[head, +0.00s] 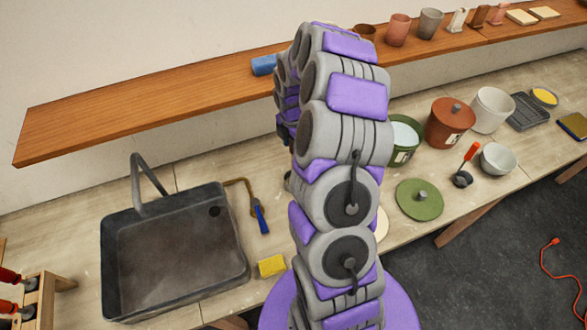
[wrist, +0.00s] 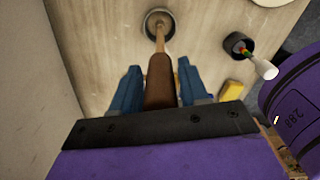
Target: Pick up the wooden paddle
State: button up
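The wooden paddle (wrist: 160,82) shows in the wrist view as a brown handle with a paler, thinner part running into a small round grey holder (wrist: 158,22). My gripper (wrist: 160,76) has one blue finger on each side of the brown handle. A gap shows between the handle and the fingertips, so it looks open around the handle rather than closed on it. The handle's near end is hidden by the gripper body. In the head view my arm hides the gripper and the paddle.
A dark sink (head: 175,255) with a faucet lies at left, a yellow sponge (head: 272,265) by it. A wooden shelf (head: 150,105) runs above the counter. Green pot (head: 403,140), brown pot (head: 450,125) and green lid (head: 420,200) stand at right. A pale-handled tool (wrist: 262,66) leans beside the gripper.

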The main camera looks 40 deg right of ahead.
jog(key=shift+a, duration=0.25)
jog(key=shift+c, duration=0.7)
jog(key=c, duration=0.3)
jog(key=shift+s+d+f, duration=0.1)
jog(key=shift+d, duration=0.6)
grip_shut()
